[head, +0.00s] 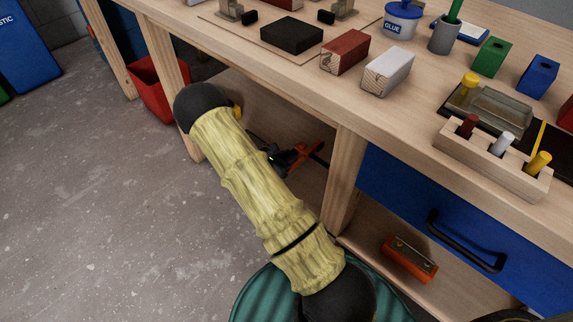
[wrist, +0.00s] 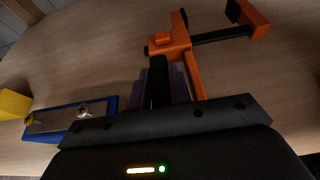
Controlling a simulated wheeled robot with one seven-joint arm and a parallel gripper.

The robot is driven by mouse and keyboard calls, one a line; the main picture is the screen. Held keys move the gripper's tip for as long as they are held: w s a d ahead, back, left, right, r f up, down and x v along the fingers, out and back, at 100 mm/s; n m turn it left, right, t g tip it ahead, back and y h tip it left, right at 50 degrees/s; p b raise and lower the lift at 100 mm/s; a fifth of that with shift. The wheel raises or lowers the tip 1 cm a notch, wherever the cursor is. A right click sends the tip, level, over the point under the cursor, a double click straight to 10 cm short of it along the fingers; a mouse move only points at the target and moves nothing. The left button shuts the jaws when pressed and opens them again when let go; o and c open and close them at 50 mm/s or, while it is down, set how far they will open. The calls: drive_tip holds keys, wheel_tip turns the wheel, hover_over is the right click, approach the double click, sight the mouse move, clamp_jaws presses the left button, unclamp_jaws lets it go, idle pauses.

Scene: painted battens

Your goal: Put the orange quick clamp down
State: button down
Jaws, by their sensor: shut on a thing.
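The orange quick clamp (head: 306,156) shows in the head view under the bench top, beyond my arm and left of a bench leg. In the wrist view the clamp (wrist: 184,58) has an orange body, a dark bar and an orange jaw at upper right. My gripper (wrist: 168,85) is shut on its orange body; the gripper (head: 275,156) is partly hidden behind my sleeved arm in the head view. The clamp is over a wooden surface, the lower shelf (wrist: 90,55). I cannot tell whether it touches the shelf.
A blue tool with a metal plate (wrist: 68,117) and a yellow block (wrist: 14,103) lie left of my gripper. An orange tool (head: 410,258) lies on the shelf, right of the bench leg (head: 344,180). The bench top (head: 300,82) overhangs. Bare shelf shows left of the clamp.

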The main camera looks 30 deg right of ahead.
drive_tip(key=shift+f+b, duration=0.85)
drive_tip(key=shift+f, duration=0.95)
drive_tip(key=shift+f, duration=0.15)
drive_tip(key=c, duration=1.3)
unclamp_jaws()
